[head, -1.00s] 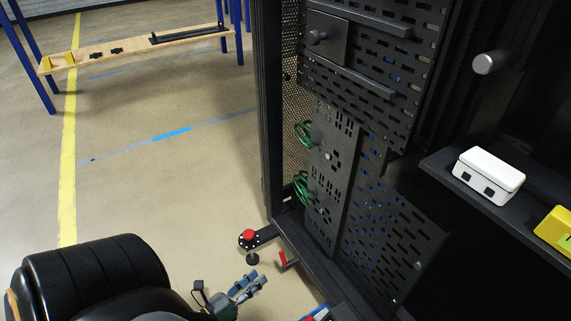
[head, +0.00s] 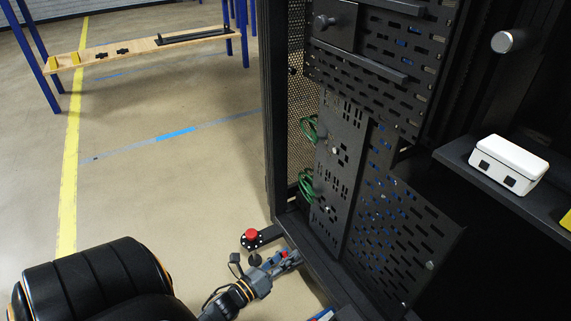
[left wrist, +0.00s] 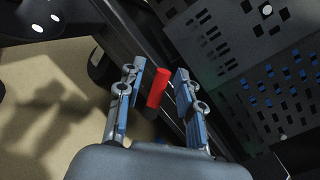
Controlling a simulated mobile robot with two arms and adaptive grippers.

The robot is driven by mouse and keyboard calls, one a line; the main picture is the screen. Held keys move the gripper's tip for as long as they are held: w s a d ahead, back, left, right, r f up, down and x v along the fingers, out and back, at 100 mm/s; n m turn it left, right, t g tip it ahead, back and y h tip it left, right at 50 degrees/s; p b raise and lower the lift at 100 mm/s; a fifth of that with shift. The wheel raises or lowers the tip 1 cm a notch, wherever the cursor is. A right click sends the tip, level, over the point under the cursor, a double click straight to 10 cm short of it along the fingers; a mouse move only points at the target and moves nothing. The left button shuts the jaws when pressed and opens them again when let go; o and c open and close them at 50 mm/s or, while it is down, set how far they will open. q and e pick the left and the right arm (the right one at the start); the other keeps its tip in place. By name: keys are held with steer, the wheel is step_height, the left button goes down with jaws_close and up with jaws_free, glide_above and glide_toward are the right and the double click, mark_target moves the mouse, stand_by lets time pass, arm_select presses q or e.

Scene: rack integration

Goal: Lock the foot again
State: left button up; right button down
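The rack's foot (head: 270,234) is a black arm sticking out from the rack's lower corner, with a round red knob (head: 251,234) on its end. A small red lever (left wrist: 157,87) sits at the rack's base beside it. In the head view my left gripper (head: 285,260) is at this lever and mostly covers it. In the left wrist view the blue-padded fingers (left wrist: 165,85) are open, one on each side of the red lever. My right gripper is not in view.
The black rack (head: 283,120) with perforated panels (head: 395,225) stands close on the right. A white box (head: 509,160) lies on its shelf. Green cables (head: 307,185) hang at its side. The floor to the left is clear up to a wooden bench (head: 140,46).

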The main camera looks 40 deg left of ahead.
arm_select(q)
jaws_close()
